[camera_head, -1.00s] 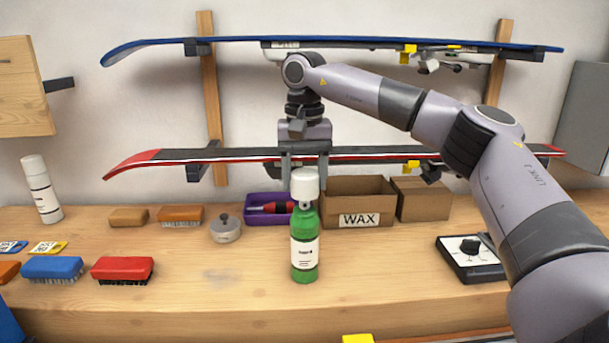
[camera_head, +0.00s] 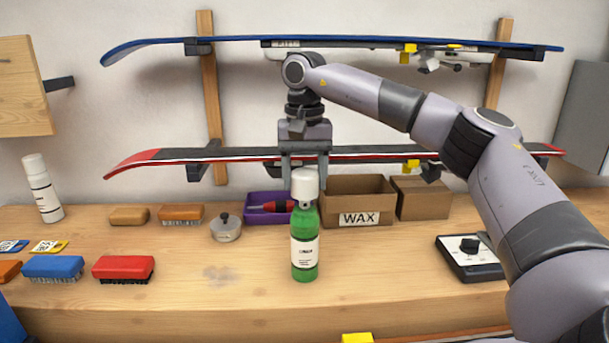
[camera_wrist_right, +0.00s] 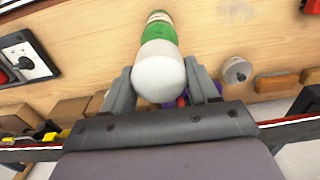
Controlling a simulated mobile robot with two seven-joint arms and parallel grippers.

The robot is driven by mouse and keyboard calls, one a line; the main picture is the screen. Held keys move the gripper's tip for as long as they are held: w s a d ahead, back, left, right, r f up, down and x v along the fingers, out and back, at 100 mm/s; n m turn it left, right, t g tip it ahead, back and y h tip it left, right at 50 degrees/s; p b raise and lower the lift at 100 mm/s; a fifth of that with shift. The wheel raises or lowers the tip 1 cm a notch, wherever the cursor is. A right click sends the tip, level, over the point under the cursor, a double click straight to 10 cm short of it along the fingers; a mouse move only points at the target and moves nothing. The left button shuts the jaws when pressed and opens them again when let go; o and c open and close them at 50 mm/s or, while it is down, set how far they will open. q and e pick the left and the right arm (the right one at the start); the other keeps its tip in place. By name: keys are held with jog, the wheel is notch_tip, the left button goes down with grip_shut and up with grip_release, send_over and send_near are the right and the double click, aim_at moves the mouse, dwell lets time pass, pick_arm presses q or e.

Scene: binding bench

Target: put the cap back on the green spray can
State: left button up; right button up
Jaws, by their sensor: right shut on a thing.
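The green spray can (camera_head: 305,250) stands upright on the bench, its label facing the head camera. The white cap (camera_head: 305,184) is at the top of the can, in my right gripper (camera_head: 305,172). In the right wrist view the cap (camera_wrist_right: 159,74) sits between the two fingers of the right gripper (camera_wrist_right: 163,90), with the green can (camera_wrist_right: 158,31) beyond it. The right gripper is shut on the cap, pointing down from above. Whether the cap is fully seated on the can is hard to tell. My left gripper is not in view.
A WAX box (camera_head: 357,206), a second carton (camera_head: 421,199) and a purple tray (camera_head: 268,209) stand behind the can. A round tin (camera_head: 226,229) is to its left, a black-and-white dial device (camera_head: 469,257) to its right. A red ski (camera_head: 240,154) hangs behind the gripper.

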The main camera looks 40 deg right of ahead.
aim_at(305, 193)
jog(key=shift+f, duration=2)
dwell(3.2)
jog(key=o, duration=1)
jog(key=shift+c, duration=0.2)
jog(key=shift+r, duration=0.1)
jog(key=shift+r, duration=2.9)
grip_shut()
